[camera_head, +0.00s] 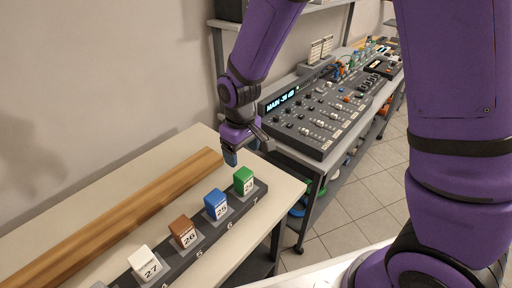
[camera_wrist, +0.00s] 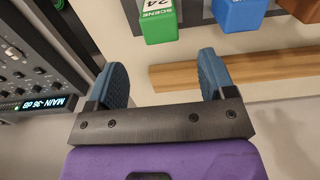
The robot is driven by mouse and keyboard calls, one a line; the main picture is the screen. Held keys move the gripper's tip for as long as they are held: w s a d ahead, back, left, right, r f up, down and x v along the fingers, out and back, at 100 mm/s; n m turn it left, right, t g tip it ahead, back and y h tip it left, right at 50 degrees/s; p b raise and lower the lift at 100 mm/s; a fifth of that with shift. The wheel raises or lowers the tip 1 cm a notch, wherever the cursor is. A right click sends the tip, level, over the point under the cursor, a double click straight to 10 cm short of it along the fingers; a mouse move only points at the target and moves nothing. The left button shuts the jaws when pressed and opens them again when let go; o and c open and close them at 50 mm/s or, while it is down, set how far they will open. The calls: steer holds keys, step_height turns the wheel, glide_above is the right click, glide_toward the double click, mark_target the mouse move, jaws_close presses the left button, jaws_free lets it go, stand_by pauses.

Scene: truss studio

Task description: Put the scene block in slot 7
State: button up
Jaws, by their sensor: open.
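A green scene block (camera_head: 243,180) marked 24 stands upright on the dark slotted rail (camera_head: 261,189), at the place beside label 7. It also shows at the top of the wrist view (camera_wrist: 157,20), with the word SCENE readable. My gripper (camera_head: 231,157) is just behind and above the green block, apart from it. In the wrist view, my gripper (camera_wrist: 163,80) has its two blue-grey fingers spread with nothing between them. The green block lies beyond the fingertips there. The depth of its seat in the slot is hard to tell.
A blue block (camera_head: 216,204), a brown block (camera_head: 183,231) and a white block (camera_head: 144,262) stand along the rail by labels 6, 5 and 4. A wooden strip (camera_head: 128,213) lies behind the rail on the table. A mixing console (camera_head: 315,118) stands at the right.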

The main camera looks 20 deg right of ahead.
steer(key=s+d+r+m+t, duration=0.1)
steer(key=s+d+r+m, duration=0.1)
steer(key=d+r, duration=0.45)
steer(key=s+d+r+m+t, duration=0.1)
steer(key=s+d+r, duration=0.25)
steer(key=r, duration=0.65)
steer(key=s+d+r+m+t, duration=0.1)
steer(key=s+d+r+m, duration=0.1)
steer(key=s+d+r, duration=0.2)
steer(key=s+d+r+m+t, duration=0.1)
steer(key=s+d+r, duration=0.4)
steer(key=s, duration=0.5)
steer(key=shift+s+d+r+m+t, duration=0.15)
steer(key=shift+d+r+m+t, duration=0.2)
steer(key=shift+t, duration=0.25)
steer(key=shift+f, duration=0.1)
